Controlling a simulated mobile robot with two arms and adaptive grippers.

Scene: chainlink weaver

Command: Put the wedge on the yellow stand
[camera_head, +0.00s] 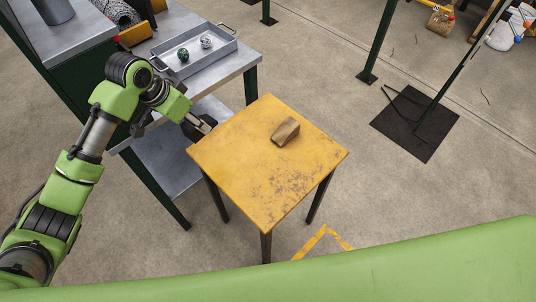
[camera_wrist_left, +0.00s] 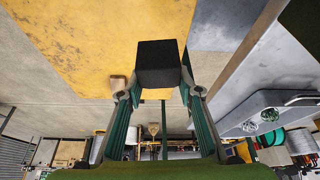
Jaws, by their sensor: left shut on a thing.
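A brown wedge (camera_head: 286,131) lies on top of the yellow stand (camera_head: 240,175), right of the middle toward the far side. In the left wrist view, a brown thing that looks like the wedge (camera_wrist_left: 117,83) shows beside a fingertip, against the yellow top (camera_wrist_left: 75,45). My left gripper (camera_head: 203,125) is at the stand's left corner, apart from the wedge. In the left wrist view its fingers (camera_wrist_left: 158,88) are closed on a dark block-like thing (camera_wrist_left: 158,62). That thing is hard to make out in the head view. My right gripper is out of view.
A grey metal bench (camera_head: 235,68) stands left of the yellow stand, with a grey tray (camera_head: 222,52) holding a green and a white ball-like thing. A black floor plate (camera_head: 405,135) with a dark post is at the right. Open floor lies right of the stand.

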